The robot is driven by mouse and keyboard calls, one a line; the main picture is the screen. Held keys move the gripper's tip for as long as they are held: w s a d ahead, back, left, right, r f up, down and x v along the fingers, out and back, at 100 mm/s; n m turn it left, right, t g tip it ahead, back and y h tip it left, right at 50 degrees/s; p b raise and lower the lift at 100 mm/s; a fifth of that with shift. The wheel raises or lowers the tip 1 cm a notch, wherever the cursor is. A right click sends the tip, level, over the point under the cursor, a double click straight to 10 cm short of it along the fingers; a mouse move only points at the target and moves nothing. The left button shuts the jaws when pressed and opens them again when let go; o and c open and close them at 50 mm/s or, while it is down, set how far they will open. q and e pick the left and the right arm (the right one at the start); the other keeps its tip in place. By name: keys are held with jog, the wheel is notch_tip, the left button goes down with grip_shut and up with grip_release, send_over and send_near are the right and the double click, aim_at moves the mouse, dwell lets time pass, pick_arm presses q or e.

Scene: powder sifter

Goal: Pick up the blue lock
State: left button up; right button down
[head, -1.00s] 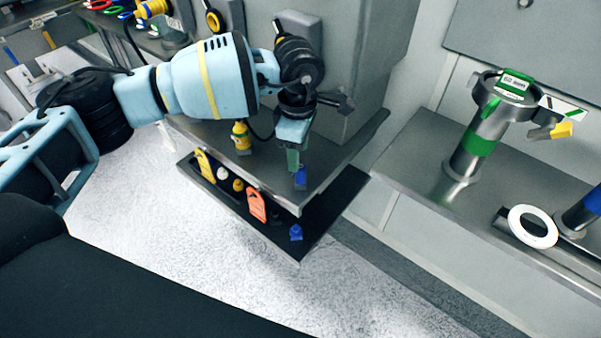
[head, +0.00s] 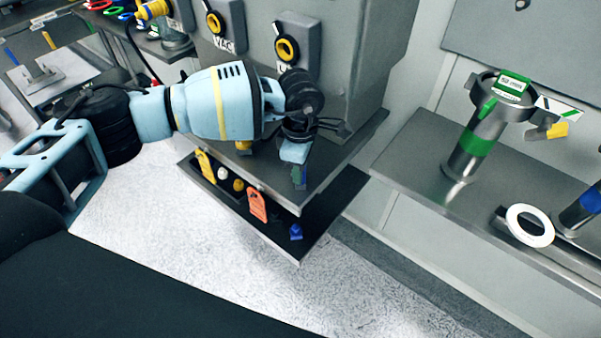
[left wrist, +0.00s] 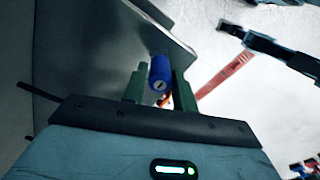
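The blue lock (left wrist: 160,72) is a small blue cylinder with a keyhole in its end, seen in the left wrist view between the two green fingers. In the left wrist view the fingers (left wrist: 158,88) stand apart, with a narrow gap beside the lock, so the gripper looks open. Contact is not clear. My right gripper is not in view.
A black tray (head: 325,215) below the shelf holds a yellow tag (head: 205,166), an orange tag (head: 257,205) and a small blue piece (head: 296,231). The grey cabinet (head: 350,70) stands close behind my gripper. A green-banded metal sifter (head: 472,145) stands right.

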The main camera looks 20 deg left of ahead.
pick_arm(q)
grip_shut()
jog(key=shift+r, duration=0.15)
jog(key=shift+r, duration=0.45)
notch_tip(320, 180, up, 2)
jog(key=shift+r, duration=0.15)
jog(key=s+a+r, duration=0.1)
jog(key=s, duration=1.5)
jog(key=shift+a+r, duration=0.15)
jog(key=shift+r, duration=0.15)
